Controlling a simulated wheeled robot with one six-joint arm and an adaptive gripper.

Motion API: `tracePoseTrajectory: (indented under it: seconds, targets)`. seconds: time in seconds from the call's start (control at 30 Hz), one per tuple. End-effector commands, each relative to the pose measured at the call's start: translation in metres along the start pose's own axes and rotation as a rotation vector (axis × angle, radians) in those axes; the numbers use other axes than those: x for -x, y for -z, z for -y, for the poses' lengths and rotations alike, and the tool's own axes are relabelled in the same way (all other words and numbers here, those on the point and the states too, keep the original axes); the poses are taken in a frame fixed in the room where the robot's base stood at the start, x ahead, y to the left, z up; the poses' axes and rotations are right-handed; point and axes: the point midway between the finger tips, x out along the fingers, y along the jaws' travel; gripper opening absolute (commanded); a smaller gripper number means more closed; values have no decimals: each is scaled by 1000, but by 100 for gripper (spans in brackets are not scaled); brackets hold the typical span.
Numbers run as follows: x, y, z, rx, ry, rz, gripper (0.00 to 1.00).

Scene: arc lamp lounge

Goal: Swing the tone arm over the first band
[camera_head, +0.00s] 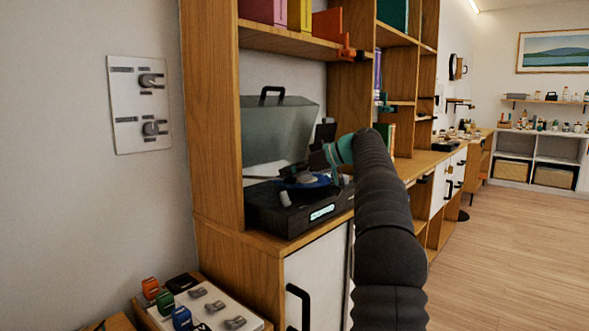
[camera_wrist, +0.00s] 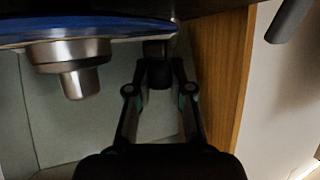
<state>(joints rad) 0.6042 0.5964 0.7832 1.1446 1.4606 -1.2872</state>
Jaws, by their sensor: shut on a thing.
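The black record player (camera_head: 275,215) stands on the wooden cabinet, its clear lid (camera_head: 275,130) raised. A blue record (camera_head: 305,182) lies on it with a silver centre piece on top; the wrist view shows the record's edge (camera_wrist: 100,27) and the silver piece (camera_wrist: 75,65), upside down. My gripper (camera_head: 328,152) reaches in over the right side of the player. In the wrist view my gripper (camera_wrist: 160,85) is shut on a small dark part of the tone arm (camera_wrist: 158,70), beside the record. The rest of the tone arm is mostly hidden, so its place over the bands cannot be told.
Wooden uprights and a shelf with coloured binders (camera_head: 300,15) frame the player closely. A wall plate with knobs (camera_head: 140,103) is at left. A low panel with switches (camera_head: 205,305) is at lower left. Open floor (camera_head: 510,250) lies at right.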

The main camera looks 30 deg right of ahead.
Motion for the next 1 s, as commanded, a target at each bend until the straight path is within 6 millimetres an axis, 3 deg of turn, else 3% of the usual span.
tracePoseTrajectory:
  seconds: [0.17, 0.2, 0.27, 0.3, 0.67, 0.77, 1.0]
  targets:
    - [-1, 0, 0, -1, 1, 0, 0]
    - [0, 0, 0, -1, 1, 0, 31]
    - [0, 0, 0, -1, 0, 0, 46]
    - [0, 0, 0, -1, 0, 0, 48]
    - [7, -1, -2, -2, -5, 0, 48]
    - [18, -1, -2, -2, -5, -1, 48]
    - [64, -1, -1, 0, -6, 0, 48]
